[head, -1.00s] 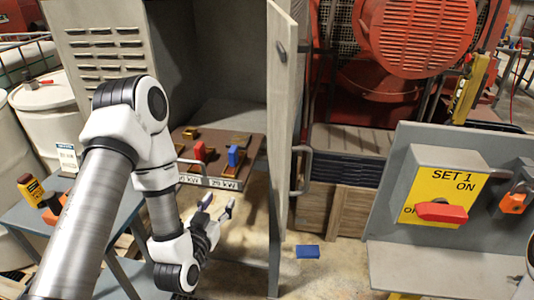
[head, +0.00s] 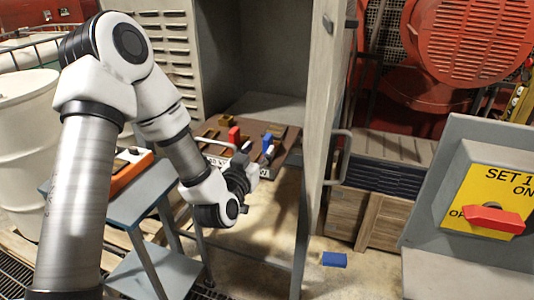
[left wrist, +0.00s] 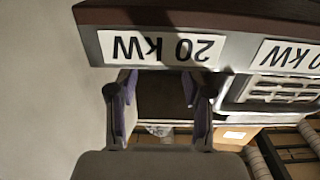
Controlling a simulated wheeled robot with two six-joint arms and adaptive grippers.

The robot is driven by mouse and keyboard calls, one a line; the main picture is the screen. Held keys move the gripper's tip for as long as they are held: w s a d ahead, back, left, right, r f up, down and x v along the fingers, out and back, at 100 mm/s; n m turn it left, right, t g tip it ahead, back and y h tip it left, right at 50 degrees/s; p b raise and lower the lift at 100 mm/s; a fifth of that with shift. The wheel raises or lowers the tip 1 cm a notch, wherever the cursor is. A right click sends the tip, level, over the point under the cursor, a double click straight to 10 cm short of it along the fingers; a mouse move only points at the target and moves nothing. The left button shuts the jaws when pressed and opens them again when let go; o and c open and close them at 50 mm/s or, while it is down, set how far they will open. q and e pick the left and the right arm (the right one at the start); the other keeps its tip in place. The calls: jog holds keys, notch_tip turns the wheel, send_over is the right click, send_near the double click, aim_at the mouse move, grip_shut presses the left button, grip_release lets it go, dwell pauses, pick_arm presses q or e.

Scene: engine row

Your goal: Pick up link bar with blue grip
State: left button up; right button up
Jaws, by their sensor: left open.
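The link bar with the blue grip (head: 267,143) stands on a dark brown board in the open cabinet, right of a bar with a red grip (head: 234,135). My left gripper (head: 256,160) is at the board's front edge, just in front of and below the blue grip, apart from it as far as I can tell. In the left wrist view the two fingers (left wrist: 158,95) are spread with nothing between them. The board's front edge (left wrist: 150,15) with "20 kW" labels is just beyond them. The blue grip does not show there. My right gripper is not in view.
The open cabinet door (head: 322,130) with its handle stands close to the right of my left gripper. A blue block (head: 334,259) lies on the floor. A small blue-grey table (head: 150,195) is at the left. A yellow panel with a red switch (head: 493,219) is at the right.

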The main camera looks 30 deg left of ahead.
aim_at(265, 141)
pick_arm(q)
jog(key=p+x, duration=0.2)
jog(key=x, duration=0.4)
jog(key=shift+r, duration=0.15)
jog(key=shift+w, duration=0.25)
grip_shut()
